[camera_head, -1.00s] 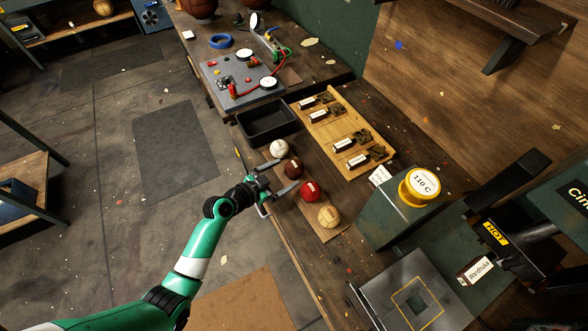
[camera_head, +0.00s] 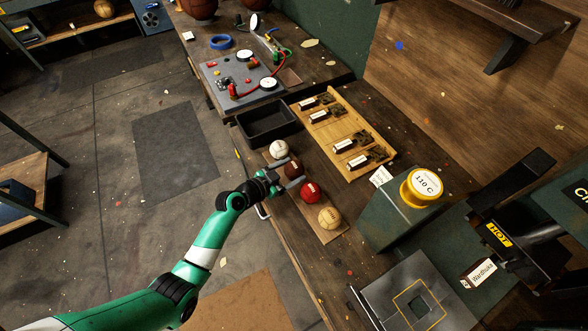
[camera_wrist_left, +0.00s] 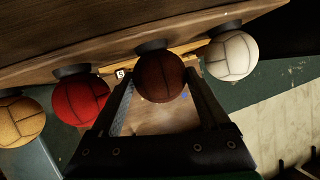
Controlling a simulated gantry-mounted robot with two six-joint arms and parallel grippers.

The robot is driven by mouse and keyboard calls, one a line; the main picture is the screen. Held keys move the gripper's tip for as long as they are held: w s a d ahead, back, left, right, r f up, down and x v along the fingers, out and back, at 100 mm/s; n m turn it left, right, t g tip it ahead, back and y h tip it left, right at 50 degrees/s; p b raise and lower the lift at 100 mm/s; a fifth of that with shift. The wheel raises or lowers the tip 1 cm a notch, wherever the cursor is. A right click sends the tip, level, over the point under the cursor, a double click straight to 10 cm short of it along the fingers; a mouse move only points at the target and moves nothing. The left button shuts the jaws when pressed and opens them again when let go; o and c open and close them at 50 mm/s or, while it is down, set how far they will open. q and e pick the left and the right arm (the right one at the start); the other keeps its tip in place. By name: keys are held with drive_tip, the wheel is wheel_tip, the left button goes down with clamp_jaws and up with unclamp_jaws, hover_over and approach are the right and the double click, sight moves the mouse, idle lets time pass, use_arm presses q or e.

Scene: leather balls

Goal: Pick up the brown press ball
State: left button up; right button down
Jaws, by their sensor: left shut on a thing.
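The brown press ball (camera_head: 293,169) sits in a row of balls on a wooden strip on the bench. My left gripper (camera_head: 287,178) reaches it from the left and is shut on it. In the left wrist view, the brown ball (camera_wrist_left: 160,76) is between the two finger tips, with a dark finger on each side. The white ball (camera_head: 279,149) is behind it, and the red ball (camera_head: 310,192) and tan ball (camera_head: 329,217) are in front. My right gripper is not in view.
A black tray (camera_head: 267,123) stands beyond the white ball. A wooden rack (camera_head: 343,133) with labelled pieces lies to the right. A green box (camera_head: 394,215) with a yellow-rimmed dial is at the front right. Open floor lies left of the bench.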

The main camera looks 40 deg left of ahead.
sight(291, 171)
use_arm(q)
drive_tip(key=shift+r, duration=0.35)
drive_tip(key=r+p, duration=0.1)
drive_tip(key=r, duration=0.1)
drive_tip(key=r+p, duration=0.1)
drive_tip(key=r, duration=0.1)
drive_tip(key=shift+s+d+r+p, duration=0.1)
drive_tip(key=shift+s+d+p, duration=0.2)
drive_tip(key=s+d+r+p, duration=0.4)
drive_tip(key=s+d+r, duration=0.4)
drive_tip(key=s+d, duration=0.1)
drive_tip(key=shift+s+p, duration=0.25)
drive_tip(key=shift+p, duration=0.15)
